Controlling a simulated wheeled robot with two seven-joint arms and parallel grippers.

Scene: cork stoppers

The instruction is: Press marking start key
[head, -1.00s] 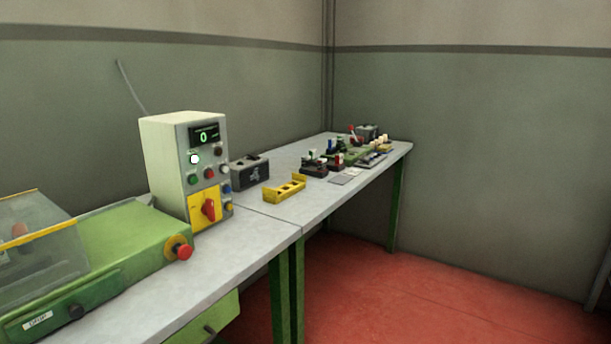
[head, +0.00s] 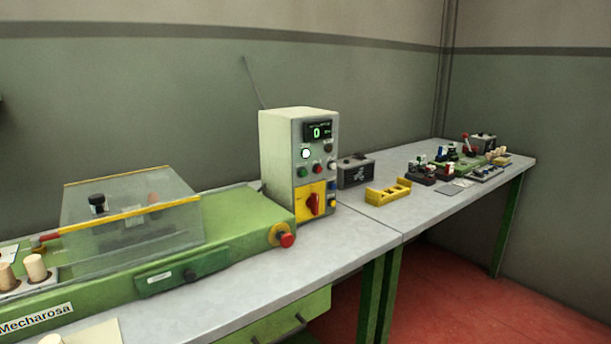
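A cream control box (head: 280,155) with a grey front panel stands on the bench. Its small display (head: 317,131) shows a green 0. Key labels are too small to read, so I cannot tell which is the marking start key. Neither of my grippers is in view.
A green machine (head: 235,222) with a clear cover (head: 130,215) and a red mushroom button (head: 287,240) stands left of the box. Cork stoppers (head: 36,267) stand at far left. A yellow holder (head: 388,191) and a dark box (head: 356,171) are to the right.

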